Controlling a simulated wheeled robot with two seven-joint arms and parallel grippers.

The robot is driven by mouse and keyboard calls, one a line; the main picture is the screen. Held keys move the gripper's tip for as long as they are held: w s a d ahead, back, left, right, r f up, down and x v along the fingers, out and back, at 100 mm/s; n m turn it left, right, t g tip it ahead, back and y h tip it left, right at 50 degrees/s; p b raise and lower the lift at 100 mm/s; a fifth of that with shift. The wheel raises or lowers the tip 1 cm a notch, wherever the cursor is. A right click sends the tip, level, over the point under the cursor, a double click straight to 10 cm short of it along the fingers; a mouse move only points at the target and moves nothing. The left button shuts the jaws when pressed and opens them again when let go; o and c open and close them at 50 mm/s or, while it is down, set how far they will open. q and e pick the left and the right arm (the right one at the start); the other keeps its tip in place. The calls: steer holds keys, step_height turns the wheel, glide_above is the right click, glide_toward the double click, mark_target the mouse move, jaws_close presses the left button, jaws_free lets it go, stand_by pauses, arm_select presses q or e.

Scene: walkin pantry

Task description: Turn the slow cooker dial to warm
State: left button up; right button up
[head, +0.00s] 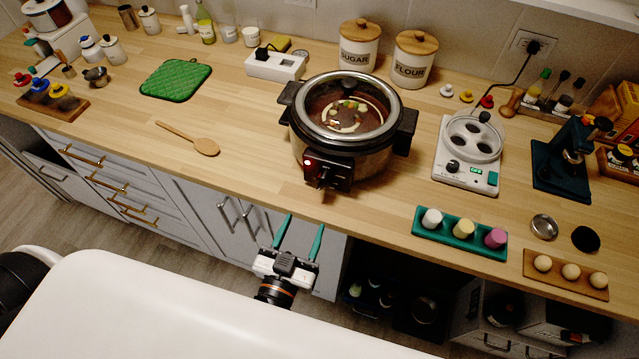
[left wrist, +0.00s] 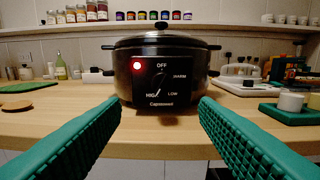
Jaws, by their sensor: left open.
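The slow cooker (head: 345,120) stands on the wooden counter, black and silver with a glass lid and food inside. Its front control panel (left wrist: 158,84) shows in the left wrist view with a lit red light, OFF at top, WARM right, LOW lower right and HIGH lower left. The dark dial (left wrist: 159,79) is at the panel's middle; its pale pointer seems aimed down-left toward HIGH. My left gripper (head: 304,222) is open and empty in front of the counter edge, facing the panel with its green fingers apart. It touches nothing. My right gripper is out of view.
A white appliance (head: 470,150) and a green tray with cups (head: 448,243) stand right of the cooker. A wooden spoon (head: 190,138) and green pot holder (head: 176,80) lie to the left. Sugar and flour canisters (head: 413,60) stand behind. The counter just left of the cooker is clear.

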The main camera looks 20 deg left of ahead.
mark_target(321, 188)
arm_select(q)
steer(key=w+p, duration=0.1)
steer(key=w, duration=0.4)
steer(key=w+p, duration=0.1)
steer(key=w, duration=0.4)
steer(key=shift+w+d, duration=0.2)
steer(key=shift+w, duration=0.2)
steer(key=c, duration=1)
